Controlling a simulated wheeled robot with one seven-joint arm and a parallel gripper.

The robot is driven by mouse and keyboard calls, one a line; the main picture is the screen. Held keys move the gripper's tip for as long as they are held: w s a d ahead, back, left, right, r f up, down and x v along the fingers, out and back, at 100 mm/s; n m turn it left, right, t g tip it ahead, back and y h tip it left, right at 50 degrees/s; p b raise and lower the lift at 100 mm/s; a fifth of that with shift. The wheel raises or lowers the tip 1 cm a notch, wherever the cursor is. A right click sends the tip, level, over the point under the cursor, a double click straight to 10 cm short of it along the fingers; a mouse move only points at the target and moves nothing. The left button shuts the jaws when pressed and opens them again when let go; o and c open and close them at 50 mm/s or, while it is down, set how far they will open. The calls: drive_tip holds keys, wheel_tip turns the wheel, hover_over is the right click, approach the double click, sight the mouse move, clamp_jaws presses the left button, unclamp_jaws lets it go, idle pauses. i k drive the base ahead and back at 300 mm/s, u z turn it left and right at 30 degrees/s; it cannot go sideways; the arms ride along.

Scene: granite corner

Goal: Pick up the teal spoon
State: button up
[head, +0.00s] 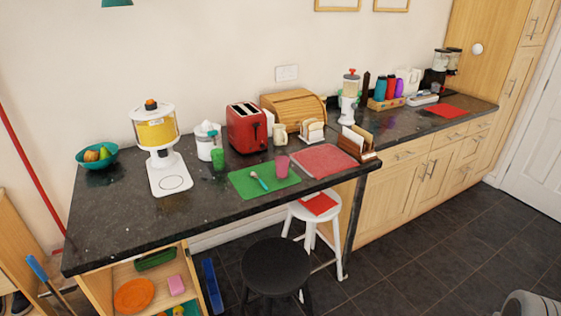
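The teal spoon (261,182) lies on a green mat (243,188) on the dark granite counter. Its pale end points up and left, and its teal end points down and right. A pink cup (282,166) stands on the mat to the right of the spoon, a small gap away. My gripper is not in view.
A green cup (218,159), a white juicer (208,141) and a red toaster (246,127) stand behind the mat. A red mat (322,160) lies to the right. Black (275,268) and white (314,213) stools stand in front. The counter's front left is clear.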

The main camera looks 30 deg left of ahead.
sight(254, 174)
drive_tip(key=i, duration=3.3)
drive_tip(key=u, duration=4.25)
drive_tip(key=i, duration=0.5)
drive_tip(key=u, duration=0.05)
